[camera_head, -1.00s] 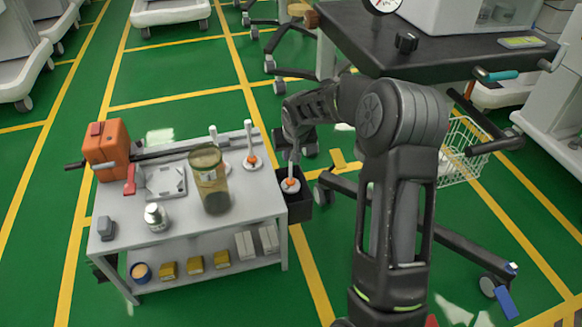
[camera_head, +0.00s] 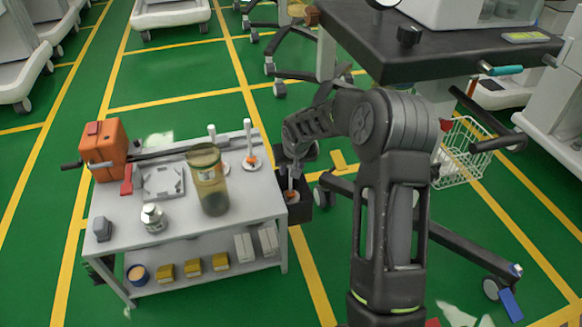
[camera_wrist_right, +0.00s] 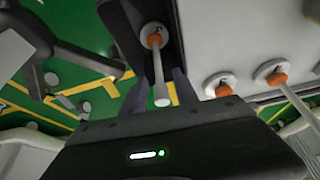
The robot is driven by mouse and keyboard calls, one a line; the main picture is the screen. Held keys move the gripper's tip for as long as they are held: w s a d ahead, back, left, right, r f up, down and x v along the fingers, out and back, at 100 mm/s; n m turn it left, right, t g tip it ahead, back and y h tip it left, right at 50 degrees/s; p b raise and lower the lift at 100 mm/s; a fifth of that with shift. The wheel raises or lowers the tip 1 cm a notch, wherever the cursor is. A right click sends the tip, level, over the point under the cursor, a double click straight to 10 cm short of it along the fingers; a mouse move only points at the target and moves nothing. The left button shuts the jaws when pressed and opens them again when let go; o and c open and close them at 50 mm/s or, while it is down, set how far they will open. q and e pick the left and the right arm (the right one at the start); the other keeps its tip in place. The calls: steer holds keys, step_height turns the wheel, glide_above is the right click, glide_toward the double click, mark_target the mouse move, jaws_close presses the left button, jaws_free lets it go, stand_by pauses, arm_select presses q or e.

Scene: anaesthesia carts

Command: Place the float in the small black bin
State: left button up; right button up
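The float, a white disc with an orange hub and a white rod, stands in the small black bin (camera_head: 303,210) at the cart's right side. The float (camera_wrist_right: 154,38) shows in the right wrist view against the dark bin (camera_wrist_right: 116,22), its rod pointing back toward my gripper. My right gripper (camera_head: 294,168) is above the bin in the head view. In the right wrist view its two fingers (camera_wrist_right: 161,78) stand apart on either side of the rod, with gaps visible, so it looks open. The float's lower part is partly hidden in the head view. My left gripper is out of view.
The grey cart (camera_head: 190,236) holds a tall jar (camera_head: 208,180), an orange box (camera_head: 104,150), a small bottle (camera_head: 153,218) and another float (camera_head: 252,162). A dark-topped table (camera_head: 450,45) stands right of the bin, with a white wire basket (camera_head: 462,152).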

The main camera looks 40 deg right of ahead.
steer(key=shift+r, duration=0.45)
steer(key=shift+p+v, duration=2.2)
steer(key=shift+v, duration=3.55)
